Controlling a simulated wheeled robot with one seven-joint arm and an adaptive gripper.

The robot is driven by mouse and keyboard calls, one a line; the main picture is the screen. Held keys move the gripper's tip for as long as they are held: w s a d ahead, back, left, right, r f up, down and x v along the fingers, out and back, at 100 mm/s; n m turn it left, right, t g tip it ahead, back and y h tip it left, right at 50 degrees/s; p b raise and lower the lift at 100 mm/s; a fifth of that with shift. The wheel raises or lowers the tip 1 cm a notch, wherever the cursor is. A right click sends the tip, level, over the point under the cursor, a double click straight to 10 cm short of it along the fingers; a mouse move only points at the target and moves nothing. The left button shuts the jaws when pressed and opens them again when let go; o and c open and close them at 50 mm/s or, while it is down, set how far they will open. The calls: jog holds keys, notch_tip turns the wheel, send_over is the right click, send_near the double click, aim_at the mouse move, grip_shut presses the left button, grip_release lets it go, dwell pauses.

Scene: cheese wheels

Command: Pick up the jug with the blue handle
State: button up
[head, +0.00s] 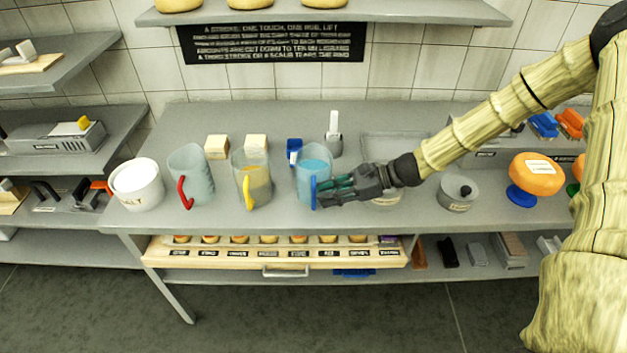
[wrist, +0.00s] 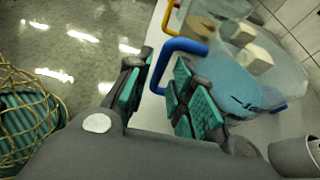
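The jug with the blue handle (head: 311,168) is clear, holds blue liquid and stands upright on the grey counter. Its blue handle (head: 313,192) faces the counter's front. My gripper (head: 327,191) reaches in from the right, low beside the jug, with its fingertips at the handle. In the wrist view the jug (wrist: 237,90) is at the right, and the handle's upright bar (wrist: 160,66) runs down between the two fingers of my gripper (wrist: 158,88). The fingers look apart, with a narrow gap around the bar. The lower part of the handle is hidden by the right finger.
A yellow-handled jug (head: 251,178), a red-handled jug (head: 192,172) and a white salt tub (head: 137,186) stand to the left. A shelf (head: 330,10) hangs above.

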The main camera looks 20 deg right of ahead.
aim_at(313, 206)
jog(key=shift+p+x, duration=0.9)
jog(key=shift+x, duration=1.25)
jog(key=shift+w, duration=0.15)
grip_shut()
jog(key=shift+r, duration=0.1)
